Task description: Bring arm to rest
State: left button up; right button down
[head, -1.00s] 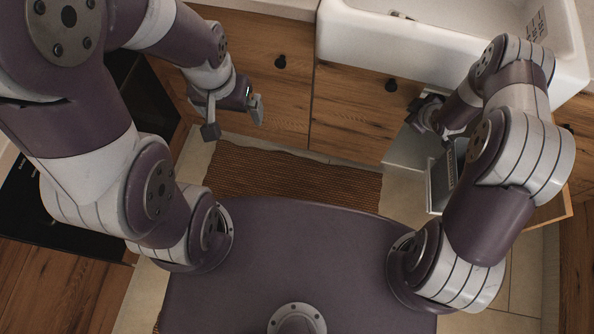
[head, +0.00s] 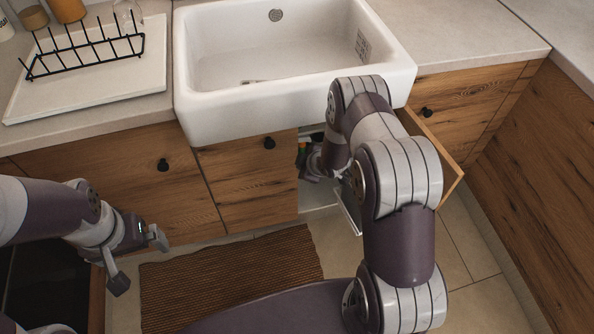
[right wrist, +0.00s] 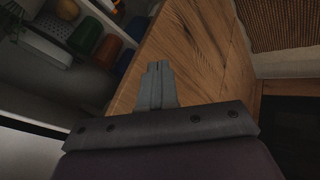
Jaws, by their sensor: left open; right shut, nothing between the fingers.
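My left gripper (head: 140,262) is open and empty, in front of the wooden cabinet fronts at the left of the head view. My right arm (head: 395,185) reaches down to the opened cabinet under the sink. Its gripper is mostly hidden behind the arm and cabinet edge in the head view. In the right wrist view my right gripper (right wrist: 157,85) is shut and empty, its fingers close together in front of a wooden panel (right wrist: 185,60). I cannot tell whether the fingers touch the panel.
A white sink (head: 290,100) stands above the cabinets. An open wooden door (head: 440,150) stands out right of my right arm. Coloured items, including a green one (right wrist: 107,50), are inside the cabinet. A black dish rack (head: 85,50) is on the counter. A brown mat (head: 230,270) covers the floor.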

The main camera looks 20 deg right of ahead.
jog(key=d+p+v, duration=0.1)
jog(key=d+v, duration=0.1)
jog(key=v, duration=0.7)
jog(key=shift+r, duration=0.15)
jog(key=shift+d, duration=0.1)
